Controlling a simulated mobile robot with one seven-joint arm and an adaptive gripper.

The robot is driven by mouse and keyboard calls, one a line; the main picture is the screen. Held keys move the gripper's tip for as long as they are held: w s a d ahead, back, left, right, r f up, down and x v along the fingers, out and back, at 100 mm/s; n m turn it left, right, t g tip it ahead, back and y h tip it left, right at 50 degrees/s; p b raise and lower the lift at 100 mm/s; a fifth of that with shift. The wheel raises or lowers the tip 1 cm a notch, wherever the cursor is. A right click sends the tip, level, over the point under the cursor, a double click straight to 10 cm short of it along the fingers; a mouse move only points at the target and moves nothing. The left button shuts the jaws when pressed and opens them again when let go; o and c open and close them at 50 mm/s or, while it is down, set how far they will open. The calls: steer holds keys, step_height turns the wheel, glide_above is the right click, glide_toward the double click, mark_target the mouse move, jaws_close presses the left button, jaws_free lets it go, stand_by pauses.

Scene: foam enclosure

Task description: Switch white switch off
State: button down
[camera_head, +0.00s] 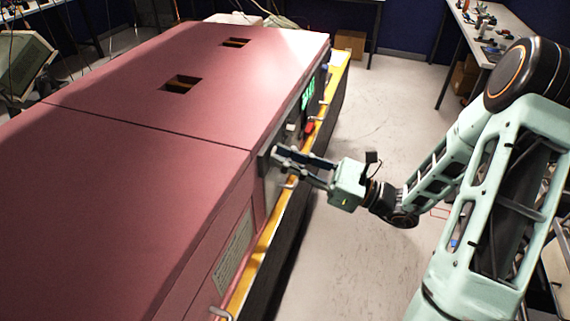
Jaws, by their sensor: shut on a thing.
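The long dull-red enclosure (160,190) has a grey control panel (273,182) on its right side. My gripper (278,156) is at this panel, with its dark fingers pointing left and the tips at the panel face. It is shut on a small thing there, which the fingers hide. I cannot tell whether this is the white switch. A small pale part (291,127) shows on the panel just beyond the fingers, too small to make out.
A green lit display (308,93) and a red part (309,127) are farther along the panel side. A yellow ledge (265,243) runs below the panel. A cluttered bench (490,30) stands at back right. The floor (385,115) between is mostly clear.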

steer(key=shift+f+y, duration=0.1)
steer(key=shift+y, duration=0.2)
steer(key=c, duration=1.8)
jaws_free()
steer(key=v, duration=1.2)
